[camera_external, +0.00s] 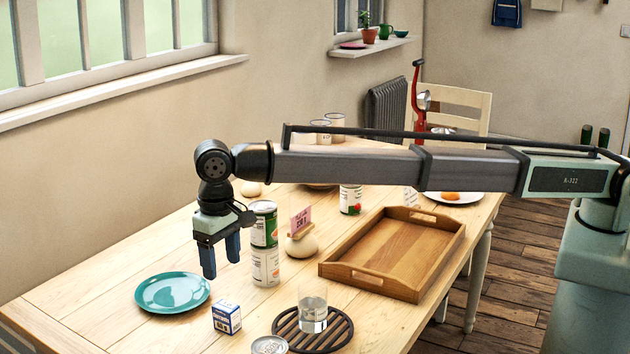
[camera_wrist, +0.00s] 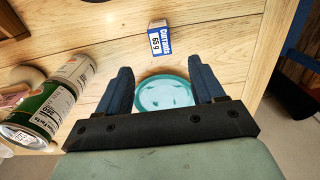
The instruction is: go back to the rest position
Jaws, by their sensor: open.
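My gripper (camera_external: 221,262) is open and empty, pointing down above the table (camera_external: 90,262). In the external view it hangs between the teal plate (camera_external: 172,292) and a stack of two cans (camera_external: 265,243). In the wrist view the two blue fingers (camera_wrist: 166,88) stand apart, with part of the teal plate (camera_wrist: 165,93) visible between them and below. Nothing is held. My arm stretches across the table from its base at the right.
The stacked cans stand close to the right of my gripper. A small blue-white box (camera_external: 227,317), a glass (camera_external: 313,311) on a dark trivet (camera_external: 340,332) and a wooden tray (camera_external: 395,252) are also on the table. The left end of the table is clear.

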